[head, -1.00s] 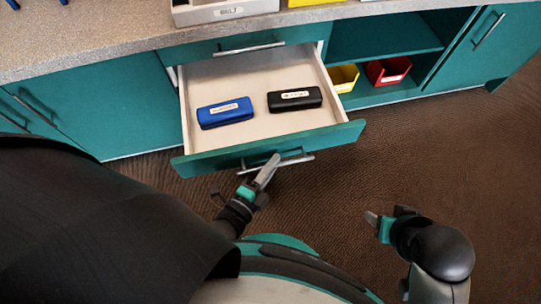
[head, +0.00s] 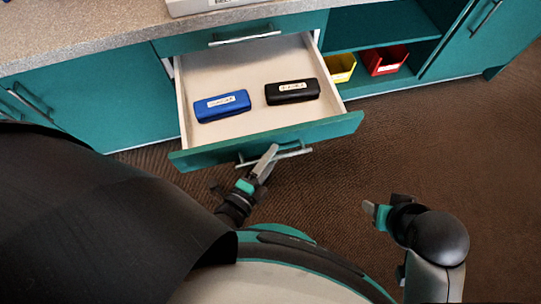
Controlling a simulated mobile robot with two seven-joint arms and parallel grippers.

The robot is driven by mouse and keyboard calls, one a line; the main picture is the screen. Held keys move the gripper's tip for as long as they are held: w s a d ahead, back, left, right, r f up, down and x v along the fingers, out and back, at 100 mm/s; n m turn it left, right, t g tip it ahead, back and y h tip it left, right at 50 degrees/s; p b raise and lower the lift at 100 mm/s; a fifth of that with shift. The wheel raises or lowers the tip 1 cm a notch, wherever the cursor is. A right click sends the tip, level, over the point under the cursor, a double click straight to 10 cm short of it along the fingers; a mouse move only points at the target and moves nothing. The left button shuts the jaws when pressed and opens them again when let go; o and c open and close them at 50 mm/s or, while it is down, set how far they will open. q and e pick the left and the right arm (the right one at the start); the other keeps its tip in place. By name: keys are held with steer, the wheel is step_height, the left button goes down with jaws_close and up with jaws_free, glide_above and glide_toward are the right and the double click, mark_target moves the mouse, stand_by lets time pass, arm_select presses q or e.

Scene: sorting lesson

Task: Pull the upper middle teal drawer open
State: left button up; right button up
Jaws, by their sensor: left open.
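A teal drawer (head: 330,128) in the middle of the cabinet stands well open, below a shut teal drawer front (head: 190,41) with its own bar handle (head: 245,39). A blue case (head: 222,106) and a black case (head: 292,92) with labels lie inside the open drawer. My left gripper (head: 264,168) is open at the open drawer's bar handle (head: 290,153); whether it touches the handle is unclear. My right gripper (head: 374,211) is to the right over the floor, apart from the drawer; its jaw gap is not clear.
An open shelf at the right holds a yellow bin (head: 341,68) and a red bin (head: 385,60). Teal doors flank the cabinet. A grey speckled counter (head: 90,40) carries a pale tray (head: 205,7). The brown floor (head: 450,150) at the right is clear.

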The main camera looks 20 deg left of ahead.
arm_select(q)
steer(key=p+v, duration=0.3)
steer(key=v, duration=1.2)
arm_select(e)
step_height(320, 180, down, 7)
steer(key=g, duration=0.1)
steer(key=shift+s, duration=0.4)
arm_select(q)
steer(key=shift+s+a, duration=0.1)
arm_select(e)
steer(key=shift+r, duration=0.1)
